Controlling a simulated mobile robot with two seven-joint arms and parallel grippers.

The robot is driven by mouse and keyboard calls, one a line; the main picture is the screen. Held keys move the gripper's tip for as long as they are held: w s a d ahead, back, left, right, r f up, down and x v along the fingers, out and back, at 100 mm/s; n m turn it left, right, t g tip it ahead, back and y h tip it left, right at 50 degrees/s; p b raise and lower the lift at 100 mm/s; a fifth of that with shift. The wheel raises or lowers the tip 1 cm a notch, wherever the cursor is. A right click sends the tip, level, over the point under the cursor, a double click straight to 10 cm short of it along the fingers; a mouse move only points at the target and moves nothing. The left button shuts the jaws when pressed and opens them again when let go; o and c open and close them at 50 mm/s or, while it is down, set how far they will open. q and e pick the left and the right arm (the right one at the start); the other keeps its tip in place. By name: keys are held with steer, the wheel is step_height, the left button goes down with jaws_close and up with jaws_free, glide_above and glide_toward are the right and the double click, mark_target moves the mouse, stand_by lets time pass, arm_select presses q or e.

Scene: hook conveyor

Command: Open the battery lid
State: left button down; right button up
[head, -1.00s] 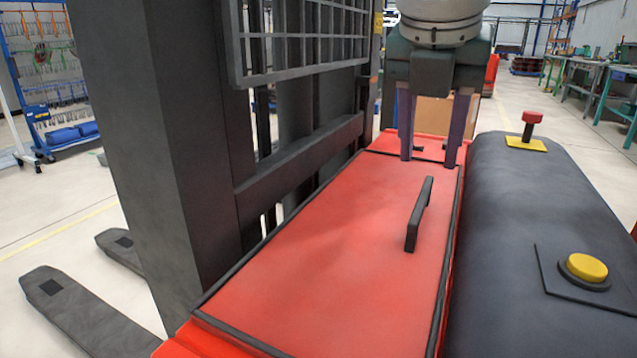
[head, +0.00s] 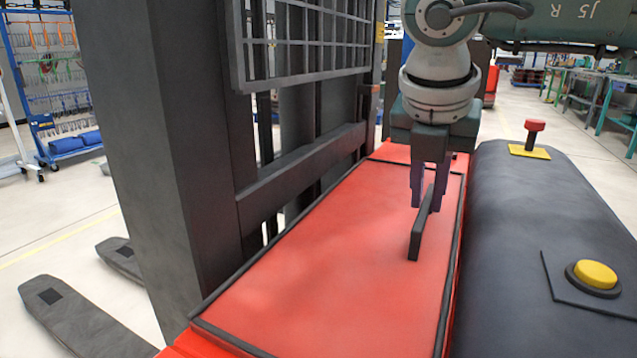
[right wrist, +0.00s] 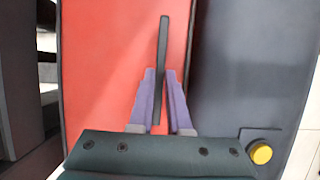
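The battery lid (head: 330,255) is a flat red panel with a dark rim, lying closed on the forklift. Its black bar handle (head: 416,240) stands up on the right part of the lid. My right gripper (head: 428,205) is over the far end of the handle. In the right wrist view, its two purple fingers (right wrist: 160,105) stand on either side of the handle (right wrist: 162,60), with a small gap visible on the right side. Whether the fingers press on the handle is unclear. My left gripper is not in view.
The dark mast (head: 165,160) and its grille (head: 305,40) rise to the left of the lid. A dark rounded body (head: 540,240) with a yellow button (head: 594,274) and a red knob (head: 535,125) lies to the right. The space above the near lid is clear.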

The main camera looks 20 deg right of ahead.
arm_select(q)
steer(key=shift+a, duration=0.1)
arm_select(e)
jaws_close()
stand_by(0.8)
